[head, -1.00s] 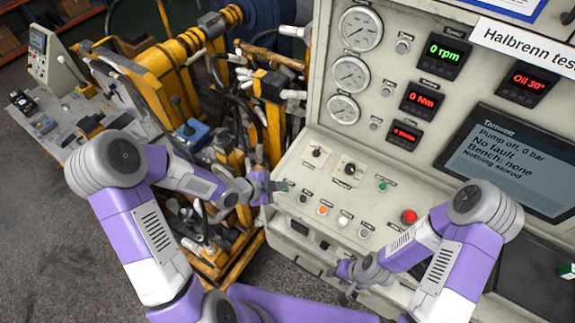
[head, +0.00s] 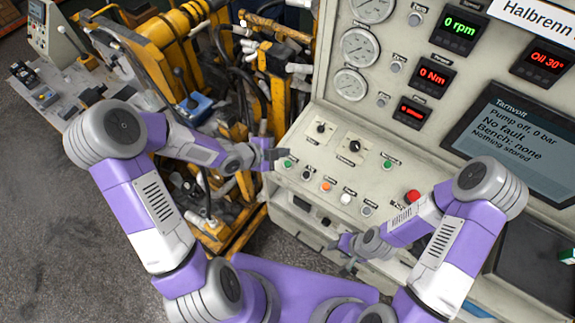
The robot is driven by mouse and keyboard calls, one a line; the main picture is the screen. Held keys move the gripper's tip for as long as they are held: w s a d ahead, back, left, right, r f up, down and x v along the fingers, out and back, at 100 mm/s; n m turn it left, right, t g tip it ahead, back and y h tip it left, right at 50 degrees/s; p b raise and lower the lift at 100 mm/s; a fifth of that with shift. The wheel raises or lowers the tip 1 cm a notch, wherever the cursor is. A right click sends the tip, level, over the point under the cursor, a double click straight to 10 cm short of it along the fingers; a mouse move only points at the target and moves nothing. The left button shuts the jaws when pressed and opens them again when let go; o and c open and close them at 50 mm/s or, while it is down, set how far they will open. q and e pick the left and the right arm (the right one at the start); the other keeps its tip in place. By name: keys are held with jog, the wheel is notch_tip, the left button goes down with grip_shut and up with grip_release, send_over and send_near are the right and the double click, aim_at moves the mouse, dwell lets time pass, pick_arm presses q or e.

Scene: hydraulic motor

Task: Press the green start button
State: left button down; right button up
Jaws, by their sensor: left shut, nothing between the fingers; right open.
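The control panel (head: 312,152) has two green buttons. One green button (head: 288,163) is at the left end of the lower button row. The other green button (head: 387,164) is further right, above the red button (head: 412,196). Their labels are too small to read. My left gripper (head: 281,154) is shut and empty, with its tips close to the left green button. I cannot tell whether it touches the panel. My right gripper (head: 341,252) is open and empty, in front of the panel's lower front edge, below the row.
Two rotary knobs (head: 354,146) sit between the green buttons. An orange button (head: 326,186) and several white ones continue the row. The screen (head: 520,135) reads pump off, 0 bar. Yellow machinery with hoses (head: 228,70) stands close to the left of the panel.

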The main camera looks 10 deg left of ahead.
pick_arm(q)
jog(key=shift+w+d+f+b, duration=0.1)
jog(key=shift+w+f+b, duration=0.15)
jog(key=shift+f+b, duration=1.15)
jog(key=shift+w+d+f+b, duration=0.1)
jog(key=shift+w+f+b, duration=0.1)
jog(key=shift+f+b, duration=1.1)
pick_arm(e)
jog(key=shift+f+p, duration=0.35)
jog(key=shift+f, duration=2.45)
pick_arm(q)
jog(key=shift+f, duration=0.5)
pick_arm(e)
jog(key=shift+f, duration=0.15)
pick_arm(q)
jog(key=shift+w+f+b, duration=0.1)
jog(key=shift+f+b, duration=0.2)
jog(key=shift+b, duration=0.2)
pick_arm(e)
jog(key=shift+f, duration=0.35)
